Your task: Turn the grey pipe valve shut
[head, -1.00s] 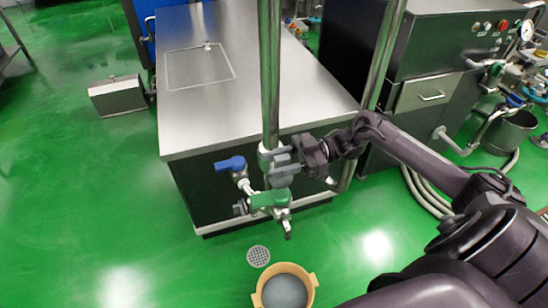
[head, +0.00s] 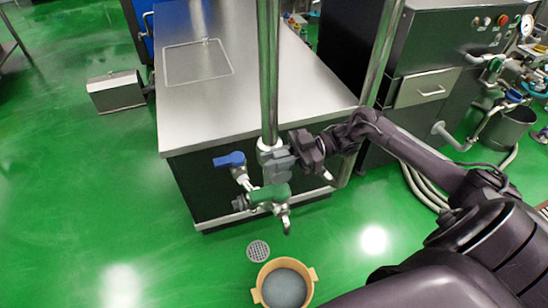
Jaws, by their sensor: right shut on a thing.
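The grey pipe valve (head: 265,149) sits on the upright steel pipe (head: 268,85) at the front edge of the steel counter. My right gripper (head: 284,158) comes in from the right and is shut on the valve's grey handle, beside the pipe. The fingers and the handle overlap in similar greys, so the handle's exact angle is hard to tell. My left gripper is out of view.
A blue-handled valve (head: 230,159) is close on the left, and a green-handled valve (head: 270,194) is just below. A tan tub (head: 261,273) with grey contents stands on the floor beneath.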

